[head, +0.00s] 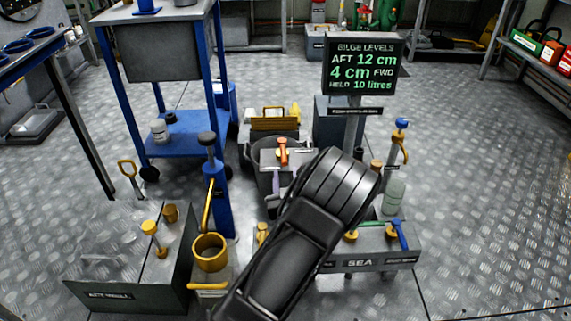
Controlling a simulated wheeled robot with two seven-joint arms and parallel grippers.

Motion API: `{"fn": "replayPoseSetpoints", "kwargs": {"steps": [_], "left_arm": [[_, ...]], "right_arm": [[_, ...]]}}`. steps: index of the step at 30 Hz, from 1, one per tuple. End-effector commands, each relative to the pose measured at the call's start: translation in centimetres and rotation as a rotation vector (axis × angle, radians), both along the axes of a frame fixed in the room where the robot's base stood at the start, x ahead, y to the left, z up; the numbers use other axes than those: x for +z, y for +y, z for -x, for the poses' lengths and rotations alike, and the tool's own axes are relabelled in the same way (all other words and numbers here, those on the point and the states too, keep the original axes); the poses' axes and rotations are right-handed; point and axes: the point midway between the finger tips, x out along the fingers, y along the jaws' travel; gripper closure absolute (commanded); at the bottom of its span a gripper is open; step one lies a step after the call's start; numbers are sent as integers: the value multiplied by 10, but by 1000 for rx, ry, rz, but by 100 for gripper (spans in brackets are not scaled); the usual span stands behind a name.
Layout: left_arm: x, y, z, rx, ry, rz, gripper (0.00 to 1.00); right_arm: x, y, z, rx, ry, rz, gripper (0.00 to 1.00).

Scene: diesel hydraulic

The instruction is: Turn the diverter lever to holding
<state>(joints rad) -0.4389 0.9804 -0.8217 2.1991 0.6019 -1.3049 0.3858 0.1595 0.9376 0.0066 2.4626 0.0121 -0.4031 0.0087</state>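My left arm's black wrist and gripper body (340,185) fill the middle of the head view, reaching up from the bottom edge. Its fingers are hidden, so I cannot tell whether they are open or what they touch. A small red-orange handle (282,150) stands on grey equipment just up and left of the gripper. A blue handle (398,232) sits on the grey box marked SEA (385,257), right of the arm. I cannot tell which handle is the diverter lever; it may be hidden behind my arm. My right gripper is not in view.
A screen (363,66) reads AFT 12 cm, FWD 4 cm, HELD 10 litres. A blue trolley (178,134) stands behind.

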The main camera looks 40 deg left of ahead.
Motion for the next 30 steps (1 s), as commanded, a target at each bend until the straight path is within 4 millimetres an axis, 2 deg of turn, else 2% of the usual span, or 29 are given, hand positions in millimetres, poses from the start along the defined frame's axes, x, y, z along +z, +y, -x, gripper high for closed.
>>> {"fn": "replayPoseSetpoints", "kwargs": {"steps": [12,23,30], "left_arm": [[-2,39,-45,1,1,-2,61],[0,43,-51,0,1,-2,61],[0,43,-50,0,1,-2,80]], "right_arm": [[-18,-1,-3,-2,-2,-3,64],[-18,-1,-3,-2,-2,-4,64],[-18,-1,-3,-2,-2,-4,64]]}}
